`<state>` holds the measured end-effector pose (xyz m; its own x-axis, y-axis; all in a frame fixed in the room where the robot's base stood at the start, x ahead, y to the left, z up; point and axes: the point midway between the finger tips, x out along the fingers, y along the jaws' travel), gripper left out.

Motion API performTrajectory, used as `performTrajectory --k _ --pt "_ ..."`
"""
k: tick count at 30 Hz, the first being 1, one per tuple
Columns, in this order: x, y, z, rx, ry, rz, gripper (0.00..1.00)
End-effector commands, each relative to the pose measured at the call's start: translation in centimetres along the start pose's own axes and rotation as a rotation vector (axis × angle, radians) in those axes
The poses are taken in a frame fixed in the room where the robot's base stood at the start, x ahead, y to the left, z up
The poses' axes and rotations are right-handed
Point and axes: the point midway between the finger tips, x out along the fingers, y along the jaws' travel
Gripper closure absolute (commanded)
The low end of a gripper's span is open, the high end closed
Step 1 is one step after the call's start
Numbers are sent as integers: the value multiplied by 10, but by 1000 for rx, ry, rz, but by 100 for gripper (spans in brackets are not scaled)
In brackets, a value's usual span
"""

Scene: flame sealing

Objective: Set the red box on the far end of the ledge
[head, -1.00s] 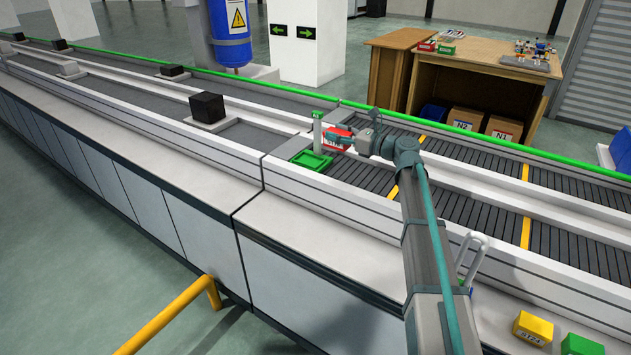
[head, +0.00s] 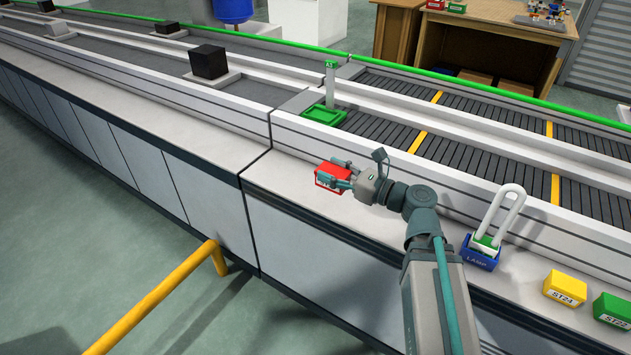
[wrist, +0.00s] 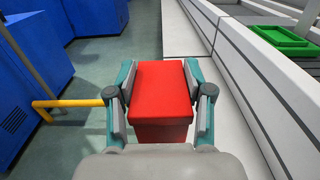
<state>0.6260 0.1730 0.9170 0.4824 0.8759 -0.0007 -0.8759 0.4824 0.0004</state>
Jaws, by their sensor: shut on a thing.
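The red box (head: 331,178) has a white label on its front in the head view. My gripper (head: 341,179) is shut on it, with a finger on each side, and the box also fills the middle of the wrist view (wrist: 162,92). The box is over the light ledge (head: 285,176) in front of the conveyor, near the ledge's left part beside a panel seam. I cannot tell whether the box touches the ledge or hangs just above it.
On the ledge to the right stand a blue LAMP box (head: 480,255) with a white loop, a yellow box (head: 565,287) and a green box (head: 612,308). A green tray (head: 324,115) with a post sits behind on the conveyor's edge. A yellow rail (head: 165,300) stands in front.

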Motion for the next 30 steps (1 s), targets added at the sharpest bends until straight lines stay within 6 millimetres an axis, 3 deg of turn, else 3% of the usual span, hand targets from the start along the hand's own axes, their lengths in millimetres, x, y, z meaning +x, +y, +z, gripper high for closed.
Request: performTrajectory --k 5,6,15,21,30 --pt "15 -14 -2 4 2 -1 95" --pt "24 -23 -12 1 1 0 95" --pt "71 -66 -47 2 1 0 95" --pt "88 -81 -77 1 1 -1 95" --pt "97 -88 -92 0 0 -1 95"
